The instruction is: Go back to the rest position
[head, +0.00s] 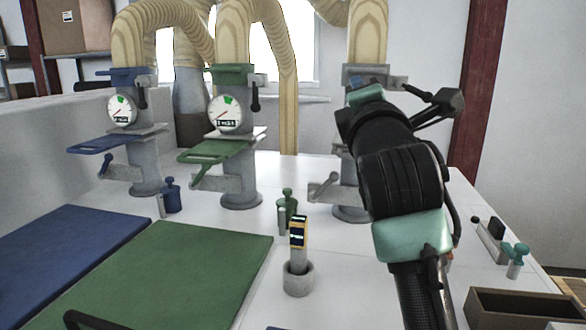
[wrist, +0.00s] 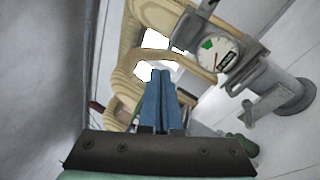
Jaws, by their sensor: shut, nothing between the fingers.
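My gripper (wrist: 160,74) shows in the wrist view with its two blue fingers pressed together and nothing between them. In the head view my arm rises at the right, in front of the third pipe station, and the fingertips are not clear there. In the wrist view the gripper points towards the wooden hoses (wrist: 192,50), with a dial gauge (wrist: 219,54) to its right. I cannot tell how far they are from the fingers.
A blue station (head: 122,110) and a green station (head: 225,112) stand at the back left. A blue mat (head: 50,250) and a green mat (head: 160,275) lie in front. A yellow-black device (head: 299,233) stands in a grey cup (head: 298,279). A brown tray (head: 520,307) is at lower right.

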